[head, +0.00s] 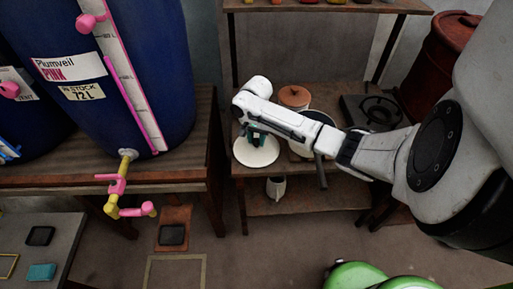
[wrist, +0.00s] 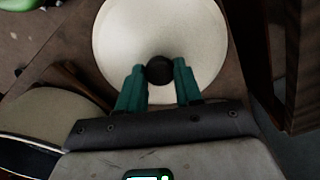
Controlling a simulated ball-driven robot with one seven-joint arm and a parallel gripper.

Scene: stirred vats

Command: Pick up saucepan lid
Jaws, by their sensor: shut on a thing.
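The saucepan lid is a pale, round disc with a dark round knob. It shows in the wrist view (wrist: 125,35) and in the head view (head: 268,157), at the left end of the wooden shelf. My gripper (wrist: 159,72) has its green fingers on either side of the knob and is shut on it. In the head view my gripper (head: 256,138) is over the lid and hides part of it. I cannot tell whether the lid rests on the shelf or is just above it.
The wooden shelf (head: 236,172) also holds a saucepan whose dark handle (head: 321,172) points forward, a terracotta-coloured pot (head: 294,97) and a dark burner (head: 371,111). A blue vat (head: 150,60) stands on a table to the left.

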